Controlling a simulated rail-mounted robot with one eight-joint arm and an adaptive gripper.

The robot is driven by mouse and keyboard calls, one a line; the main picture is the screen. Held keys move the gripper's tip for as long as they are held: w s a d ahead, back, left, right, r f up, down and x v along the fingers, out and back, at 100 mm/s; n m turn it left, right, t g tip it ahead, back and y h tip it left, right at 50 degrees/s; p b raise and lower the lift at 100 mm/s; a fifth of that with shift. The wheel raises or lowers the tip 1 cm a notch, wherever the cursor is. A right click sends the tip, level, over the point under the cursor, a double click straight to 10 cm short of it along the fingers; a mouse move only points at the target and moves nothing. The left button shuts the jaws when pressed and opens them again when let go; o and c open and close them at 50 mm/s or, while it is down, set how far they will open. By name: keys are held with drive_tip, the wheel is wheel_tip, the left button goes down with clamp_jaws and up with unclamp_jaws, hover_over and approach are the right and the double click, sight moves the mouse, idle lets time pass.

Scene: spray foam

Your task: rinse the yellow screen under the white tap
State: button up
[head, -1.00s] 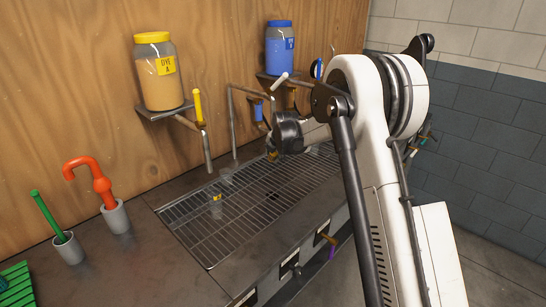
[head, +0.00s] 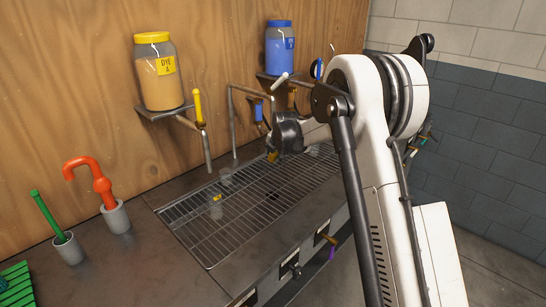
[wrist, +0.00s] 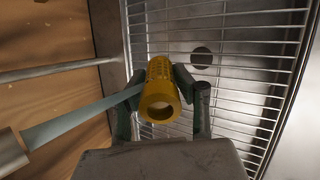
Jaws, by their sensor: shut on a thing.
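The yellow screen (wrist: 160,88) is a perforated hollow cylinder with an open end facing the wrist camera. My gripper (wrist: 158,85) is shut on it, with a finger on each side. In the wrist view a pale, water-like stream (wrist: 85,119) runs from a metal nozzle (wrist: 12,152) at the lower left to the screen's left side. Whether it enters the screen is hidden. In the head view my gripper (head: 273,151) is over the far part of the sink grate, and the yellow screen (head: 272,157) shows only as a small patch. A white tap handle (head: 279,80) stands on a bent pipe behind it.
The wire grate (head: 245,215) is mostly clear, with a small yellow piece (head: 217,198) on it. A yellow-handled tap (head: 199,107) and dye jars (head: 160,80) line the wooden wall. An orange hooked tool (head: 100,185) and a green-handled tool (head: 48,217) stand in cups at left.

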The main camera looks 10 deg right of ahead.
drive_tip(key=s+d+b, duration=0.3)
drive_tip(key=s, duration=0.9)
drive_tip(key=shift+d, duration=0.2)
drive_tip(key=s+f+m+h, duration=0.2)
drive_tip(key=m, duration=0.1)
drive_tip(key=s+a+f+m+g+h, duration=0.1)
drive_tip(key=s+f+m, duration=0.1)
drive_tip(key=s+m, duration=0.1)
drive_tip(key=s+a+f+m+g+h, duration=0.1)
drive_tip(key=s+f+m+h, duration=0.1)
drive_tip(key=m, duration=0.2)
drive_tip(key=shift+s+a+h, duration=0.25)
drive_tip(key=shift+h, duration=0.05)
drive_tip(key=s+m+g, duration=0.2)
drive_tip(key=m, duration=0.2)
drive_tip(key=s+m+g+h, duration=0.1)
drive_tip(key=s+m+g, duration=0.1)
drive_tip(key=s+m, duration=0.1)
drive_tip(key=s+m+g, duration=0.3)
drive_tip(key=m, duration=0.3)
drive_tip(key=shift+s+a, duration=0.15)
drive_tip(key=shift+a, duration=0.1)
drive_tip(key=shift+s+a+r+m+g, duration=0.2)
drive_tip(key=shift+s+m+g, duration=0.35)
drive_tip(key=shift+m, duration=0.25)
